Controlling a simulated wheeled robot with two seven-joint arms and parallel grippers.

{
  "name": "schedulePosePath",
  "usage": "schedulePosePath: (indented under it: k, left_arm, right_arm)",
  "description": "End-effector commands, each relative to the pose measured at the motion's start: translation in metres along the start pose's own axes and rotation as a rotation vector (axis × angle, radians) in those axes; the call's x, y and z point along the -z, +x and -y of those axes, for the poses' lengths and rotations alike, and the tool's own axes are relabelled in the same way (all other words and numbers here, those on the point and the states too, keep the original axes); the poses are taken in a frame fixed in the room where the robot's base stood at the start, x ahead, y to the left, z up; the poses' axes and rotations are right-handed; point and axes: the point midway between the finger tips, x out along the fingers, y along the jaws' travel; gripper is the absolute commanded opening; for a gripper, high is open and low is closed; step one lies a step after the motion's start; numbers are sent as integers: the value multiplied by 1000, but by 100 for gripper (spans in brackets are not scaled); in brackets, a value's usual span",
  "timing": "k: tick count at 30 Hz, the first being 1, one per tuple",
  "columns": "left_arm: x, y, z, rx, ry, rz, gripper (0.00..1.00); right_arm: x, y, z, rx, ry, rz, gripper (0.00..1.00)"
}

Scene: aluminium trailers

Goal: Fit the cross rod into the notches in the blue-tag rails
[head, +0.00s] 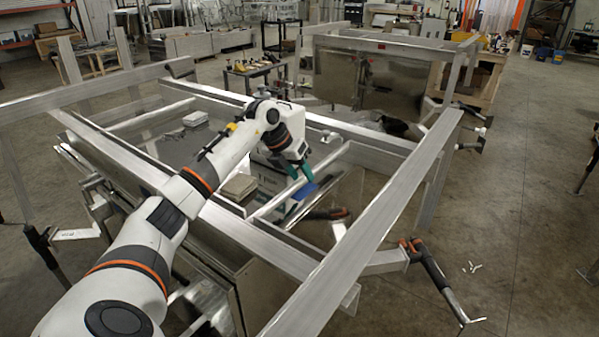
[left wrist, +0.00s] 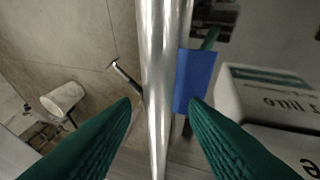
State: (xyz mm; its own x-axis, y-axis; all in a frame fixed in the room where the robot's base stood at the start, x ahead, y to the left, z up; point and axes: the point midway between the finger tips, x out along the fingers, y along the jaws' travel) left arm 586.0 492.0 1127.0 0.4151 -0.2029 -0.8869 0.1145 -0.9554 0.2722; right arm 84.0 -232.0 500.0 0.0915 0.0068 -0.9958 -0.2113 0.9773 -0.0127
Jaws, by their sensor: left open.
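A shiny silver rod (head: 325,160) runs slantwise across the open trailer frame in the head view. In the left wrist view the rod (left wrist: 160,70) runs from top to bottom, lined up between my fingertips. A blue tag (head: 304,190) shows close beside the rod; in the left wrist view the blue tag (left wrist: 193,80) is just right of it. My left gripper (head: 300,172), with teal fingers, is over the rod. In the left wrist view my left gripper (left wrist: 160,104) is open, a finger on each side of the rod. The notches cannot be made out. My right gripper is not seen.
A second rod (head: 150,115) spans the frame farther left. A wide aluminium rail (head: 385,200) borders the right side. A grey block (head: 239,187) and a white box (left wrist: 275,95) are near the gripper. A black-handled clamp (head: 430,265) sticks out at right, with open floor beyond.

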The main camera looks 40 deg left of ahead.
Motion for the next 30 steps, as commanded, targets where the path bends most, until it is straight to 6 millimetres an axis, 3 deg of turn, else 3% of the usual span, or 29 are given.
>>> schedulePosePath:
  k: [5, 19, 24, 30]
  left_arm:
    - [1, -13, 1, 1, 1, -4, 40]
    - [1, -104, 0, 0, 1, -4, 40]
    - [0, -118, 0, 1, 0, -2, 40]
    - [0, -121, 0, 0, 0, 0, 40]
  right_arm:
    - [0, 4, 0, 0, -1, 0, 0]
    - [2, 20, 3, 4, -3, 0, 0]
    - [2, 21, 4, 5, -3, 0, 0]
    - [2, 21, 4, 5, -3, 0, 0]
